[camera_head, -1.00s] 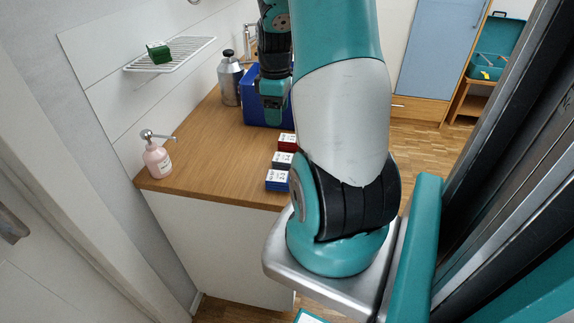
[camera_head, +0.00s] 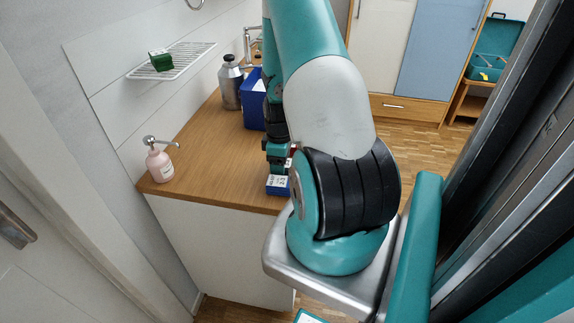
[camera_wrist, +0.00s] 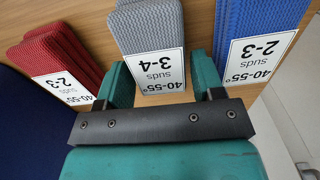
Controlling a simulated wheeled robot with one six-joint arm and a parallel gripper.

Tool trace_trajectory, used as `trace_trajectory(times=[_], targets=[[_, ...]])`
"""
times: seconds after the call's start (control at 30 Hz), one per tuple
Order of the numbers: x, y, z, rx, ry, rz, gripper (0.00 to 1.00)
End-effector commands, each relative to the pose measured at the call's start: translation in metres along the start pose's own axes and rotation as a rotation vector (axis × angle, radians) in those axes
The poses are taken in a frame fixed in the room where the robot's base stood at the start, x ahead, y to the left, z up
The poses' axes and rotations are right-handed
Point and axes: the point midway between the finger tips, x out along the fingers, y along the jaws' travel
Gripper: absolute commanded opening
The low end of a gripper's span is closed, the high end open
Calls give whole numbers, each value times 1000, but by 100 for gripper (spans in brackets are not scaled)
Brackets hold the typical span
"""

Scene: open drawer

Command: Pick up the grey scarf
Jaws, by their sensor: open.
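The grey scarf (camera_wrist: 148,24) is a folded knit stack with a white label marked 3-4, lying on the wooden counter between a red stack (camera_wrist: 62,50) and a blue stack (camera_wrist: 258,18). In the wrist view my gripper (camera_wrist: 161,80) is open, its teal fingers on either side of the grey scarf's label end. Whether the fingers touch the scarf or hover above it I cannot tell. In the head view my gripper (camera_head: 276,156) is low over the counter and hides the grey scarf; the blue stack (camera_head: 277,187) shows in front of it.
A blue bin (camera_head: 254,106) and a metal bottle (camera_head: 230,84) stand farther back on the counter (camera_head: 205,150). A pink soap dispenser (camera_head: 159,163) stands at the left. A wire shelf (camera_head: 190,58) with a green block (camera_head: 160,60) hangs on the wall. The counter's middle is clear.

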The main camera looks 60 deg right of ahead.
Motion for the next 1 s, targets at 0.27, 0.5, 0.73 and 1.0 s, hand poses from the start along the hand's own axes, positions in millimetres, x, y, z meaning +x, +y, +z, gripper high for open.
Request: trace_trajectory(times=[0.27, 0.5, 0.73, 1.0], targets=[[8, 0, 0, 0, 0, 1, 62], [8, 0, 0, -1, 0, 1, 25], [7, 0, 0, -1, 0, 1, 25], [-11, 1, -1, -1, 2, 3, 25]])
